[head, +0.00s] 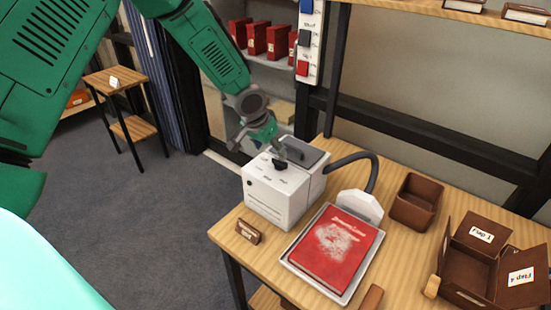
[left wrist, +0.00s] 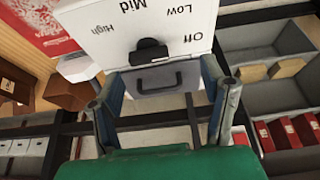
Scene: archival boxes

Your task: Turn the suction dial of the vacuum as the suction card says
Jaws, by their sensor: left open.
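The white vacuum (head: 272,203) stands on the wooden table. Its black suction dial (head: 280,164) is on top and also shows in the left wrist view (left wrist: 150,52). The labels High, Mid, Low and Off curve around the dial; I cannot tell surely which one it points at. My left gripper (head: 282,152) is open over the vacuum's top, close to the dial. My right gripper is not seen.
A dark hose (head: 372,168) runs from the vacuum to a white nozzle (head: 360,206). A red book (head: 335,248) with a pale patch lies on a white tray (head: 291,265). An empty brown box (head: 416,200) and an open divided box (head: 468,275) stand to the right.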

